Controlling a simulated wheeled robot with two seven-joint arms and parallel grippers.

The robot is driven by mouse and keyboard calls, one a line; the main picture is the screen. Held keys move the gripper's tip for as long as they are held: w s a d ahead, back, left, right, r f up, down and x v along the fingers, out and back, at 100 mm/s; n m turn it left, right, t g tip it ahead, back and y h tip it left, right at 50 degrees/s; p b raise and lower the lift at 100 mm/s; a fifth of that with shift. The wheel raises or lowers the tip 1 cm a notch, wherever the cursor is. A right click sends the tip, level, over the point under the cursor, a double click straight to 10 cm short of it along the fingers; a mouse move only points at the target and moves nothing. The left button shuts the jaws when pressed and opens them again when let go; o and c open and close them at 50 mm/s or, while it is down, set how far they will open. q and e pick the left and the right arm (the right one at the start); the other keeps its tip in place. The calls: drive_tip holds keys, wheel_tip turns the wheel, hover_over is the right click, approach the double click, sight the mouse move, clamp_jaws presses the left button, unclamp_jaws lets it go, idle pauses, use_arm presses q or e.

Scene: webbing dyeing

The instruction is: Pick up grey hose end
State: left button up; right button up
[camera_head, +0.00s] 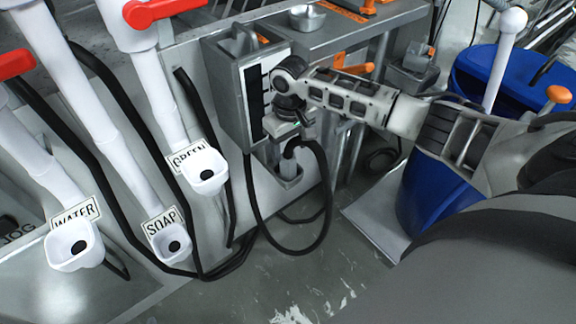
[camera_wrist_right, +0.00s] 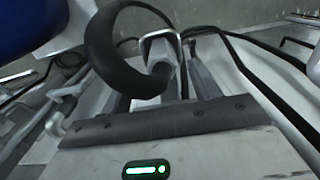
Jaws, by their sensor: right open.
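The black hose (camera_head: 327,190) hangs in a loop below the grey wall box and bends over at its top. Its grey end (camera_head: 290,163) appears to stand in a small open metal holder (camera_head: 287,181). In the right wrist view the thick hose (camera_wrist_right: 105,45) curves close in front of the gripper, beside a light-rimmed holder (camera_wrist_right: 160,38). My right gripper (camera_head: 291,133) points down just above the hose's bend, open and apparently empty. It also shows in the right wrist view (camera_wrist_right: 165,95). Whether it touches the hose cannot be told. My left gripper is not in view.
A grey box (camera_head: 228,95) is close beside my right gripper. White spouts labelled WATER (camera_head: 76,246), SOAP (camera_head: 168,242) and GREEN (camera_head: 204,173) stand at left, with dark hoses behind. A blue barrel (camera_head: 425,205) stands under my right arm. The floor below is clear.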

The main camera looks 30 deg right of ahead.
sight(289, 156)
wheel_tip(289, 156, down, 5)
drive_tip(key=shift+a+r, duration=0.1)
drive_tip(key=shift+r, duration=0.1)
drive_tip(key=c, duration=1.2)
drive_tip(key=shift+r, duration=0.1)
